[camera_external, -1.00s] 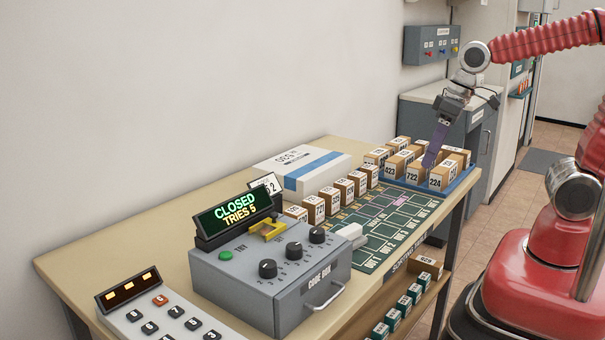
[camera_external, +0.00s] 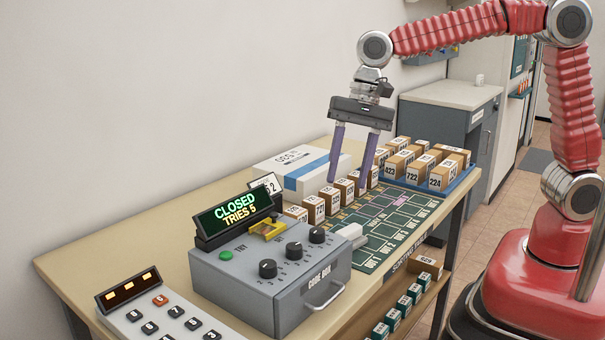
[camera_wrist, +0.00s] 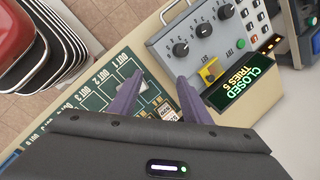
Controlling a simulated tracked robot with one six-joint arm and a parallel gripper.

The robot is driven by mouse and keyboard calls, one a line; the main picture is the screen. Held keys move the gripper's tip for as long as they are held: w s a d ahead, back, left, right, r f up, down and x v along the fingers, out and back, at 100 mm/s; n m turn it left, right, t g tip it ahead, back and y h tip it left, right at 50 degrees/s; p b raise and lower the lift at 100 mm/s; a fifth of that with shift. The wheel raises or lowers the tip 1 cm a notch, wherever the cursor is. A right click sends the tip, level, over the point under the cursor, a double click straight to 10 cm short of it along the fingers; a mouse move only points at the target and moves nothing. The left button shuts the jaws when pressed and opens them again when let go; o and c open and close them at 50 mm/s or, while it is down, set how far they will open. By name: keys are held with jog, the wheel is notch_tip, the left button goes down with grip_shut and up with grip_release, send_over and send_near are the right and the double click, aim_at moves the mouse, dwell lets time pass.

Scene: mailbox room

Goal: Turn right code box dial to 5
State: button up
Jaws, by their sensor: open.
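The grey code box (camera_external: 270,284) sits on the table with three black dials in a slanting row on its top. Its right dial (camera_external: 317,234) is at the end nearest the green sorting mat, and in the wrist view it is the closest dial (camera_wrist: 180,48) to my fingers. The dial's pointer is too small to read. The box's display (camera_external: 233,212) reads "CLOSED TRIES 5". My gripper (camera_external: 348,186) is open and empty, with its purple fingers pointing down near the row of small parcels, beyond the box and apart from the dial.
Small numbered parcels (camera_external: 316,209) line the mat's back edge. A white box with a blue stripe (camera_external: 297,170) stands behind them. A blue tray of parcels (camera_external: 461,185) is at the far end. A yellow piece (camera_external: 267,228) rises from the code box near the display. A keypad (camera_external: 165,316) is in front.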

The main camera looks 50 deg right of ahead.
aim_at(317, 230)
jog(key=shift+w+a+r+m+y, duration=0.15)
jog(key=shift+a+r+m, duration=0.5)
jog(key=shift+m, duration=0.8)
jog(key=shift+w+a+r+m+y, duration=0.15)
jog(key=shift+a+r+m, duration=0.45)
jog(key=shift+m, duration=0.9)
jog(key=shift+w+a+r+m+y, duration=0.15)
jog(key=shift+a+r+m, duration=0.5)
jog(key=shift+m, duration=0.8)
jog(key=shift+d, duration=0.1)
jog(key=x, duration=1.3)
jog(key=shift+f, duration=0.25)
jog(key=shift+c, duration=0.4)
jog(key=c, duration=1)
jog(key=shift+o, duration=0.2)
